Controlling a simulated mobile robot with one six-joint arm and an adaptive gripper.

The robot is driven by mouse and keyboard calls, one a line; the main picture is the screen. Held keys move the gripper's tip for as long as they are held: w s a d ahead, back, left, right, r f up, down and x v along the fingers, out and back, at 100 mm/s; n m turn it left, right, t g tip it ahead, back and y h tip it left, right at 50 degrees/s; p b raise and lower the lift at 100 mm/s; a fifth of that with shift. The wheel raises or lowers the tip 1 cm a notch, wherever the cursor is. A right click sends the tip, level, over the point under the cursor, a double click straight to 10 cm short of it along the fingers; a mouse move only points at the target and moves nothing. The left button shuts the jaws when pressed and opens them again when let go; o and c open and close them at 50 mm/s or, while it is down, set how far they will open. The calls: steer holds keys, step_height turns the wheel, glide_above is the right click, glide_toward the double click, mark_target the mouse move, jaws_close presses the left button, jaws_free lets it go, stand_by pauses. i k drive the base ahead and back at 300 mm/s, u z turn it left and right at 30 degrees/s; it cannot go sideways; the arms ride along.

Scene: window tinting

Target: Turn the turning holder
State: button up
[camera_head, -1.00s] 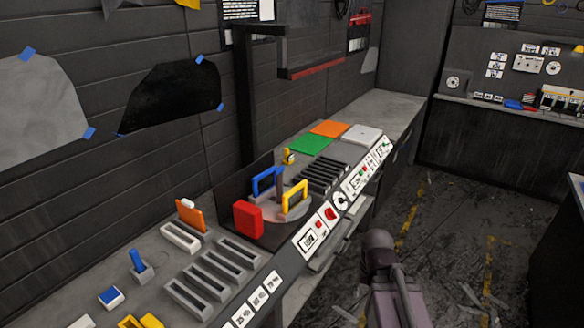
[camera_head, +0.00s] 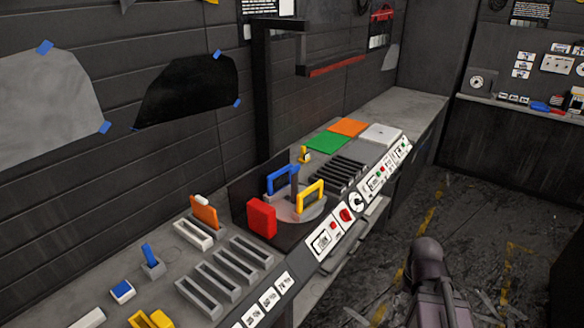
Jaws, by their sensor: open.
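The turning holder (camera_head: 312,211) is a round, light disc set in the workbench, in the middle of the head view. A blue frame (camera_head: 283,179) and a yellow frame (camera_head: 311,195) stand upright on it, one on each side of a dark upright piece. A red block (camera_head: 262,218) stands at the holder's left front. My gripper is not in view. Only part of my own arm shows at the lower right, over the floor and apart from the bench.
Grey slotted racks (camera_head: 212,290) lie left of the holder. Green (camera_head: 326,141) and orange (camera_head: 348,127) sheets lie behind it. A control panel (camera_head: 338,226) runs along the bench's front edge. A black post (camera_head: 262,95) with an overhanging arm stands behind. Floor to the right looks mostly clear.

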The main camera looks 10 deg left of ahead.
mark_target(285, 201)
steer(key=z, duration=0.1)
steer(key=i, duration=1)
steer(key=u, duration=0.05)
